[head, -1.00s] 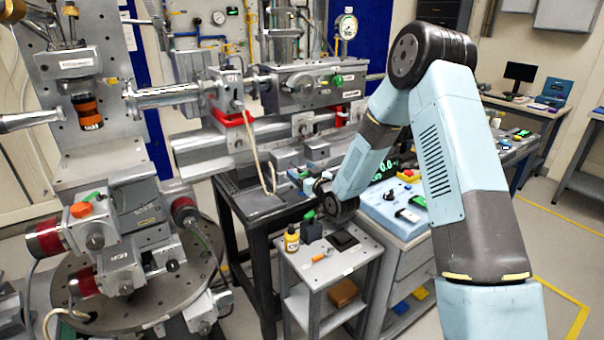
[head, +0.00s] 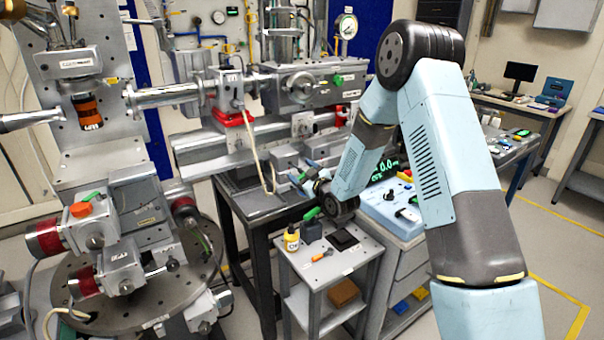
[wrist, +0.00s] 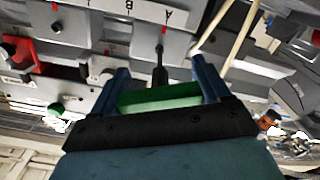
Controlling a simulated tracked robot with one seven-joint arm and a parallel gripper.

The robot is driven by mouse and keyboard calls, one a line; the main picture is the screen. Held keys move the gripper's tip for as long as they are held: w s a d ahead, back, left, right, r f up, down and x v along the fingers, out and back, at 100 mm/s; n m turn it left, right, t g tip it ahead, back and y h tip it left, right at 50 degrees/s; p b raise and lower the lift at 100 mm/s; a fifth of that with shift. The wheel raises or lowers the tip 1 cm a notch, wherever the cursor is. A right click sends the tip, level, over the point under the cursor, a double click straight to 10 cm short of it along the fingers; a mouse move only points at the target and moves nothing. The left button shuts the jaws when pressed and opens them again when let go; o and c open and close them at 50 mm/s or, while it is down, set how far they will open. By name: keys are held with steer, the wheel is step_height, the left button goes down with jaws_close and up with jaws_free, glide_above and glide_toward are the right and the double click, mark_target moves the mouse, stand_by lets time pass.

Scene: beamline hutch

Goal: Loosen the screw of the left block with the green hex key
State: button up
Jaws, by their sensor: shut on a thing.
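My gripper (wrist: 163,92) is shut on the green hex key (wrist: 160,97), with its green handle between the blue fingers. Its dark shaft points away from the palm, toward two grey blocks marked A (wrist: 180,45) and B (wrist: 113,38). The wrist picture looks upside down, so A appears to be the left block (head: 286,158) in the head view. There my gripper (head: 303,177) is just in front of the blocks, above the bench edge.
A small cart below carries a yellow bottle (head: 291,238), a dark holder (head: 311,230) with a green-handled item, and an orange-handled tool (head: 322,255). A pale cable (head: 262,155) hangs left of the blocks. A blue instrument box (head: 392,207) stands to the right.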

steer(key=shift+s, duration=0.1)
steer(key=shift+v, duration=1.85)
steer(key=shift+d, duration=0.1)
